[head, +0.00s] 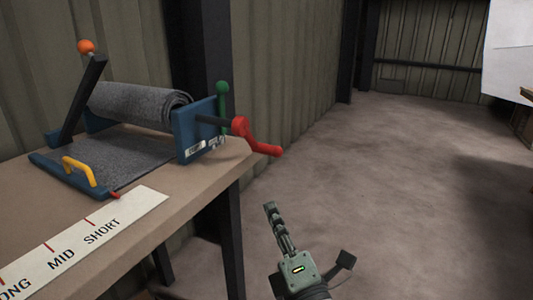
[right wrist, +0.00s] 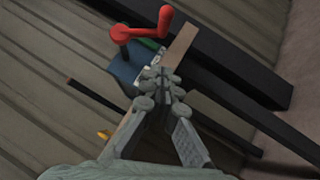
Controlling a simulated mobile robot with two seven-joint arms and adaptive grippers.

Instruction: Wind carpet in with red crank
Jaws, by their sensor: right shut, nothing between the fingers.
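The red crank (head: 252,136) sticks out from the right side of a blue winding frame (head: 192,126) on the bench. A rolled grey carpet (head: 137,103) lies across the frame, with a flat length (head: 120,158) spread below it. My right gripper (head: 270,208) is shut and empty, below and in front of the crank, beyond the bench's right edge. In the right wrist view the red crank (right wrist: 138,32) is ahead of the closed fingertips (right wrist: 158,82), with a gap between them. My left gripper is not in view.
The bench (head: 215,185) carries a label strip (head: 85,240) reading MID and SHORT. An orange-knobbed lever (head: 84,85), a yellow handle (head: 79,171) and a green-knobbed lever (head: 222,97) are on the device. Open floor (head: 390,170) lies to the right.

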